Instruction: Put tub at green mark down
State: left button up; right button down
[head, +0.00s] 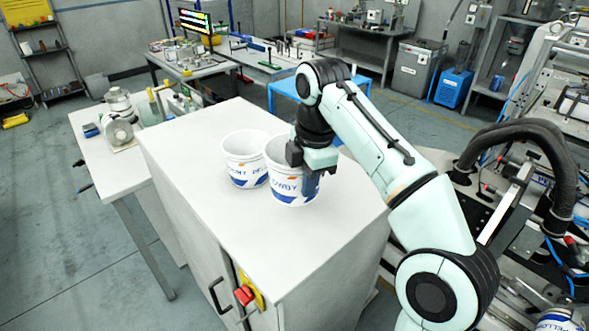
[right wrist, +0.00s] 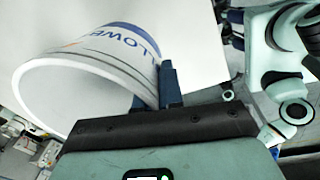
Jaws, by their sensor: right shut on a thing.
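Two white tubs with blue lettering are on the white cabinet top (head: 225,238) in the head view. My right gripper (head: 308,176) is shut on the rim wall of the right, nearer tub (head: 287,191), from its right side. This tub is upright; I cannot tell whether its base touches the top. In the right wrist view the held tub (right wrist: 95,62) has its wall between the two dark fingers (right wrist: 158,88). The other tub (head: 243,165) stands just left and behind, close beside it. I see no green mark. My left gripper is out of view.
The cabinet top is clear in front of the tubs. A red knob (head: 244,295) is on the cabinet's front. A side table (head: 120,170) with a machine adjoins at the left. Another blue-and-white tub (head: 560,320) shows at the lower right corner.

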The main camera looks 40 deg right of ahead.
jog(key=shift+s+f, duration=0.15)
jog(key=shift+f, duration=1.5)
jog(key=shift+s+f, duration=0.15)
jog(key=shift+f, duration=1.45)
jog(key=shift+f, duration=0.45)
jog(key=c, duration=1.2)
grip_release()
jog(key=shift+r, duration=0.1)
jog(key=r, duration=0.7)
jog(key=s+r, duration=0.1)
jog(key=r, duration=0.3)
jog(key=shift+d+r, duration=0.1)
jog(key=shift+r, duration=0.25)
jog(key=shift+s, duration=0.1)
